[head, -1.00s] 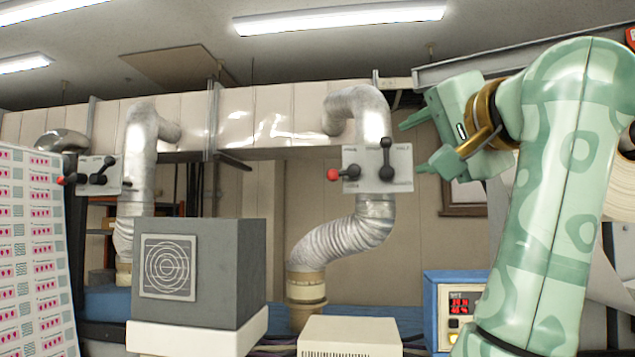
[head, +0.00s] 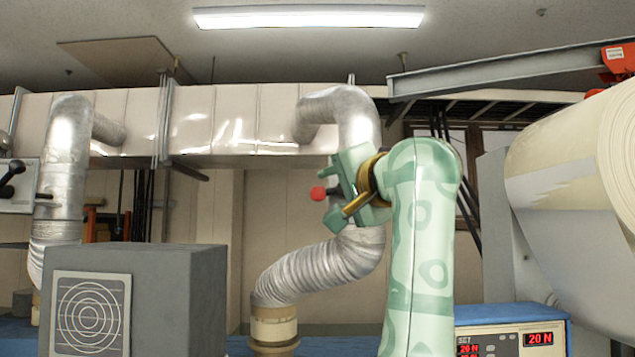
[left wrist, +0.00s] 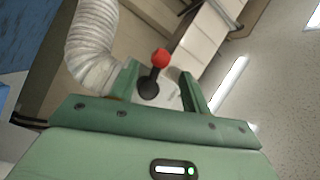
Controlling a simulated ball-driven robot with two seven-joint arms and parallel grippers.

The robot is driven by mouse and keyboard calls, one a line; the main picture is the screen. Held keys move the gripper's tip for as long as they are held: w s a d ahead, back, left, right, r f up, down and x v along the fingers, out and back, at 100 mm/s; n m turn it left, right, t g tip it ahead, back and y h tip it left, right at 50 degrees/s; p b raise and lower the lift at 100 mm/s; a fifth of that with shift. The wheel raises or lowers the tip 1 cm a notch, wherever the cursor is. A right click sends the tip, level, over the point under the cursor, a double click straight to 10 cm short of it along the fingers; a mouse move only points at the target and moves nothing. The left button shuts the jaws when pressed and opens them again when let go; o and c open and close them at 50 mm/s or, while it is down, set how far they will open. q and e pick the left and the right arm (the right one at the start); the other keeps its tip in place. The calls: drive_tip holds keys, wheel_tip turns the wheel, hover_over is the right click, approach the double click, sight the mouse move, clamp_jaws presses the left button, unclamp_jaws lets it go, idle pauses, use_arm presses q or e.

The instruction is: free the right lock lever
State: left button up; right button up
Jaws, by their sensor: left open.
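The right lock lever shows its red knob (head: 317,193) just left of my left gripper in the head view; the rest of it and its plate are hidden behind the gripper. In the left wrist view the red knob (left wrist: 162,57) tops a short black lever on a round black base (left wrist: 148,89), on a pale plate (left wrist: 172,98). My left gripper (left wrist: 160,72) is open, with one finger on each side of the lever. Whether a finger touches it I cannot tell. My right gripper is in neither view.
Silver ducting (head: 325,262) runs behind and below the gripper. A grey box (head: 190,300) stands at lower left, a blue controller with red digits (head: 515,332) at lower right. A large pale roll (head: 570,170) fills the right side. Another lever plate (head: 22,200) is at far left.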

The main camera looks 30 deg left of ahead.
sight(323, 192)
use_arm(q)
drive_tip(key=p+x, duration=0.1)
drive_tip(key=x, duration=0.4)
drive_tip(key=shift+a+r+p, duration=0.1)
drive_tip(key=shift+a+p, duration=0.05)
drive_tip(key=shift+p, duration=0.25)
drive_tip(key=shift+w+a, duration=0.3)
drive_tip(key=shift+a, duration=0.2)
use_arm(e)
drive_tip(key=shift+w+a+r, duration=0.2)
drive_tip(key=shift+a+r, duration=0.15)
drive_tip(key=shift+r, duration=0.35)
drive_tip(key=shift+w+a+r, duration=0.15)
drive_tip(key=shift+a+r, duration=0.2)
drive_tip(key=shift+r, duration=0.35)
use_arm(q)
drive_tip(key=c, duration=0.8)
drive_tip(key=shift+c, duration=0.8)
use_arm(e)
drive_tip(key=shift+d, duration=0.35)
